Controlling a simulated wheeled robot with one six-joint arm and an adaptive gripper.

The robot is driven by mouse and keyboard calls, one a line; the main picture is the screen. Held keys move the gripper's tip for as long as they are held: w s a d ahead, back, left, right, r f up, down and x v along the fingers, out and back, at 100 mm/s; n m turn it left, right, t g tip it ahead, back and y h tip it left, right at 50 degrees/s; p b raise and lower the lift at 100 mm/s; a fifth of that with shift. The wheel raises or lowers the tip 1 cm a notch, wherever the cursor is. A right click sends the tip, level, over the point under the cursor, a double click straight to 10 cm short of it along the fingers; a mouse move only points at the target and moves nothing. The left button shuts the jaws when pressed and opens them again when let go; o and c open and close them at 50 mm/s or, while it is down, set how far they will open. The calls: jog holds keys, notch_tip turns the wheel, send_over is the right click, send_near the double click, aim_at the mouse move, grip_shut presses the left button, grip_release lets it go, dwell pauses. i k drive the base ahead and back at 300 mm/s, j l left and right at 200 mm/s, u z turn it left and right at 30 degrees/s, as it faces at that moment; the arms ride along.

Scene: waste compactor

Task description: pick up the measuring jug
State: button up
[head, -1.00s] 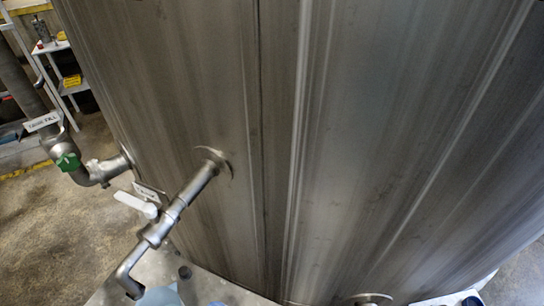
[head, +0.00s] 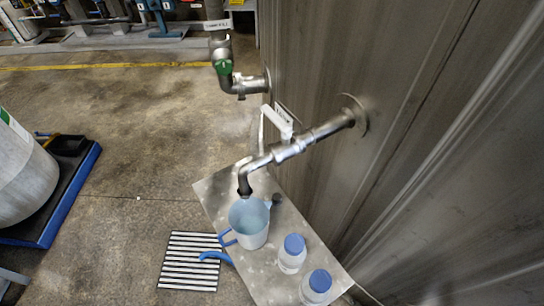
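The measuring jug (head: 250,224) is a pale blue, open-topped jug with a blue handle at its left. It stands upright on a grey metal plate (head: 215,193) beside the large steel tank. A metal tap spout (head: 244,184) ends just above the jug's mouth. The jug looks empty, but I cannot be sure. My gripper is not in view.
Two clear bottles with blue caps, one (head: 291,254) nearer the jug and one (head: 317,288) farther forward, stand on the plate. A steel tank (head: 430,150) fills the right. A floor grate (head: 190,262) lies left of the plate. Open concrete floor (head: 130,130) is at the left.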

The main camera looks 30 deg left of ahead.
aim_at(249, 219)
jog(key=k+j+u, duration=0.15)
jog(key=j+u, duration=0.2)
jog(key=j, duration=0.15)
jog(key=i+u, duration=0.1)
jog(key=u, duration=0.2)
jog(key=i+l+u, duration=0.1)
jog(key=u, duration=0.25)
jog(key=k+l+u, duration=0.1)
jog(key=l, duration=0.15)
jog(key=l+u, duration=0.1)
jog(key=l, duration=0.15)
jog(key=k, duration=0.05)
